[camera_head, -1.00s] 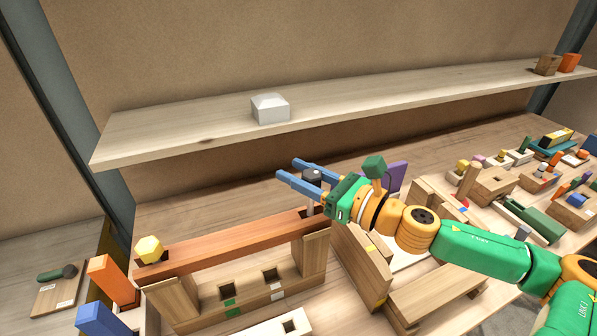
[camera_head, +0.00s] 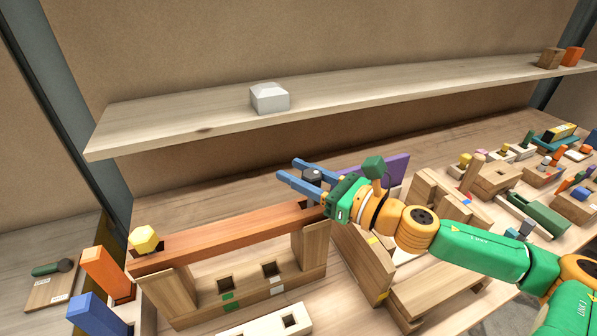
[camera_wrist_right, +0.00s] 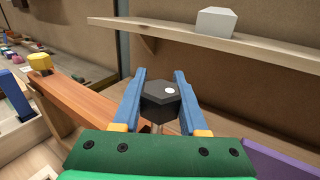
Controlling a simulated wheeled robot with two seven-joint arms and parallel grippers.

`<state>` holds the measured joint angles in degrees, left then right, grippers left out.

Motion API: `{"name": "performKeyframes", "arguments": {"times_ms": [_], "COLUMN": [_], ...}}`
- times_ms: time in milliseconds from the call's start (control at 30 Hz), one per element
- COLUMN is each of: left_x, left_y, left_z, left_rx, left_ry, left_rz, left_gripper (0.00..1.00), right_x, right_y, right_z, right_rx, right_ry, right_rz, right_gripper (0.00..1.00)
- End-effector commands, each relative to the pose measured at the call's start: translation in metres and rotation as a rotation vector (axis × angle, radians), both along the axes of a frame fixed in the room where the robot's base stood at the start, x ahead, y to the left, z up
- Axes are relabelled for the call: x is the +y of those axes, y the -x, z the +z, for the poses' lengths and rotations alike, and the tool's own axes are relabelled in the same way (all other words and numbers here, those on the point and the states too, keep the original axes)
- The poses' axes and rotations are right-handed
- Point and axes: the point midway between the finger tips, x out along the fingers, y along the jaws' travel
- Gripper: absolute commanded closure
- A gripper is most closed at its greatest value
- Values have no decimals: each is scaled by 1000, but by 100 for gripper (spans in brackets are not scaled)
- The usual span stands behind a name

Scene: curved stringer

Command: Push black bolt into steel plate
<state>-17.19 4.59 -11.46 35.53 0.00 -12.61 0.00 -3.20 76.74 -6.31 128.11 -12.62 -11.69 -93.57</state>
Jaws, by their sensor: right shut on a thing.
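The black bolt (camera_head: 312,175) has a dark hexagonal head and stands upright at the right end of a reddish-brown beam (camera_head: 225,240). My right gripper (camera_head: 298,176) is shut on the bolt, its blue fingers on either side of the head. In the right wrist view the bolt head (camera_wrist_right: 160,95) sits between the fingers, with a bit of grey shank below it. The beam (camera_wrist_right: 85,108) runs away to the left there. I cannot pick out a steel plate; the spot under the bolt is mostly hidden by my gripper. My left gripper is not in view.
A yellow bolt (camera_head: 145,239) sits at the beam's left end. Wooden supports (camera_head: 314,250) hold the beam. A shelf with a white block (camera_head: 269,98) runs above. A purple panel (camera_head: 385,170) stands behind my right wrist. Many small parts crowd the right side.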

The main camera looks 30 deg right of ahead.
Motion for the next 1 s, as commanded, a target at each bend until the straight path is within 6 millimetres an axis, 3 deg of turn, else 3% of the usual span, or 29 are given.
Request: {"name": "performKeyframes", "arguments": {"times_ms": [1000], "left_x": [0], "left_y": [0], "left_z": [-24], "left_rx": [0], "left_ry": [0], "left_rz": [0], "left_gripper": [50], "right_x": [0], "right_y": [0], "right_z": [-27], "right_rx": [-1], "right_ry": [0], "right_rz": [0], "right_gripper": [100]}}
